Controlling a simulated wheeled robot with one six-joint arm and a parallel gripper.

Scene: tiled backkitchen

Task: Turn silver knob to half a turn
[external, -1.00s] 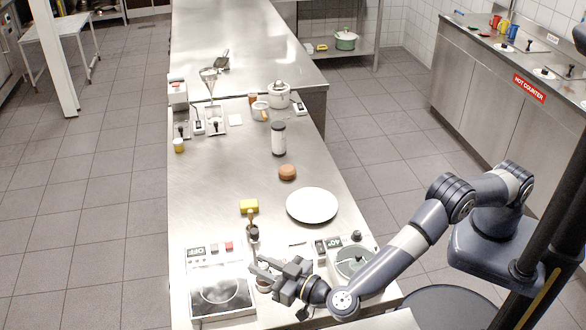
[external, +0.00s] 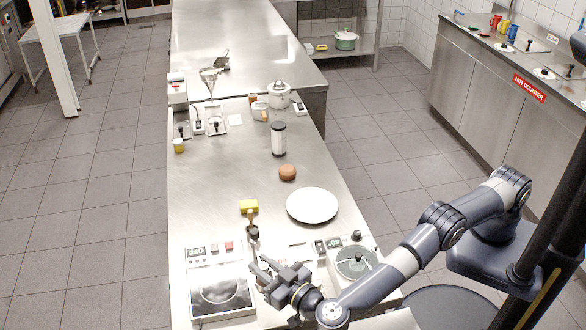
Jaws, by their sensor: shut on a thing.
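My gripper (external: 264,274) is low over the near end of the steel counter, between the device with the dark plate and the grey-green round device. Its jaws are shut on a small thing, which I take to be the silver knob. The jaws hide that knob almost wholly, so its angle cannot be read. The device with the dark plate (external: 222,290) lies just left of the gripper, with an OFF label and small buttons at its back.
The grey-green round device (external: 357,262) stands close on the right. A brown round item (external: 287,172) and a tall jar (external: 279,139) stand farther back. The counter's left middle is clear.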

